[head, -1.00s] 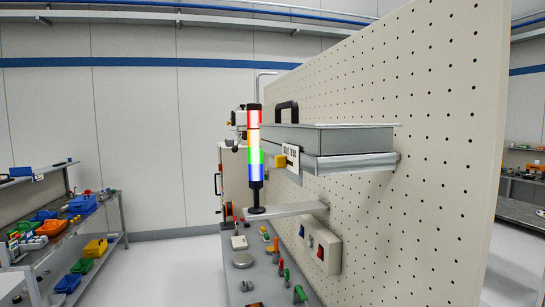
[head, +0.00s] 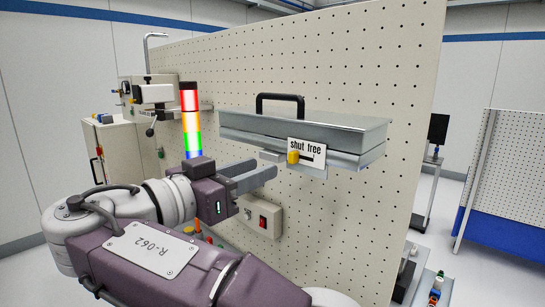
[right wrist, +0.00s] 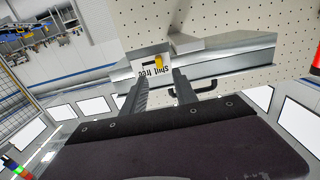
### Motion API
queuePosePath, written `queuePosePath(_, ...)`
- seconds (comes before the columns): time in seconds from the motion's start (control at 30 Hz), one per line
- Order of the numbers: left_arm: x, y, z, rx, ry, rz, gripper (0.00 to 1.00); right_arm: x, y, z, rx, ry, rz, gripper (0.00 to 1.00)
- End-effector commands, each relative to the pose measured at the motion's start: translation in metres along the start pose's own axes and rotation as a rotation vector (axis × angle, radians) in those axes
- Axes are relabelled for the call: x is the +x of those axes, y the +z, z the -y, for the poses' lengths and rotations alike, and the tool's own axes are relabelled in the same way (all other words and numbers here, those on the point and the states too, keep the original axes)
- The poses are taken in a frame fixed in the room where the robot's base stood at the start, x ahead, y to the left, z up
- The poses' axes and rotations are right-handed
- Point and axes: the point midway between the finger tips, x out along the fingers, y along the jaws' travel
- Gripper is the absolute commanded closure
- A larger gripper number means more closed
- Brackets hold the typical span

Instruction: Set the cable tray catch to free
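The cable tray (head: 300,128) is a grey metal box with a black handle, mounted on the pegboard wall. Its catch is a yellow knob (head: 293,157) on a white plate (head: 308,150) marked "shut free". The knob sits at the left end of the slot, below "shut". My right gripper (head: 267,167) is open and empty, its fingertips just left of the knob and apart from it. In the right wrist view the knob (right wrist: 158,60) shows beyond and between the two spread fingers (right wrist: 160,80). My left gripper is not in view.
A lit signal tower (head: 191,120) stands left of the tray, behind my right arm. A switch box (head: 262,217) with a red rocker is on the pegboard below. The pegboard (head: 370,220) is close behind the tray. Space in front of the tray's right end is clear.

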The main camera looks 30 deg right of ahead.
Motion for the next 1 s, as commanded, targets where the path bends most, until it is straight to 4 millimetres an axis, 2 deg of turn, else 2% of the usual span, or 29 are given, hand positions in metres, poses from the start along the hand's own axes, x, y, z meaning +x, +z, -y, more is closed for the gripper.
queuePosePath(0.2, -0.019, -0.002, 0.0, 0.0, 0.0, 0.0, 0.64, 0.047, -0.005, -0.002, -0.005, 0.006, 0.001, 0.65)
queuePosePath(0.4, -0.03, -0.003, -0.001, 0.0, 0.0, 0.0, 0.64, 0.076, -0.003, -0.001, -0.005, 0.002, 0.001, 0.65)
queuePosePath(0.73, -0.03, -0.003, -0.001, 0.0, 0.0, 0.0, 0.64, 0.082, 0.001, 0.0, -0.005, -0.001, 0.002, 0.65)
queuePosePath(0.8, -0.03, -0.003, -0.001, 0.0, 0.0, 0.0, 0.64, 0.082, 0.001, 0.0, -0.005, -0.002, 0.002, 0.85)
queuePosePath(0.87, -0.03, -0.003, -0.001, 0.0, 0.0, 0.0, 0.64, 0.082, 0.001, 0.0, -0.005, -0.002, 0.002, 1.0)
queuePosePath(1.0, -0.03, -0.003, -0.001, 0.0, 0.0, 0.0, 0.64, 0.082, 0.001, 0.0, -0.005, -0.002, 0.003, 1.0)
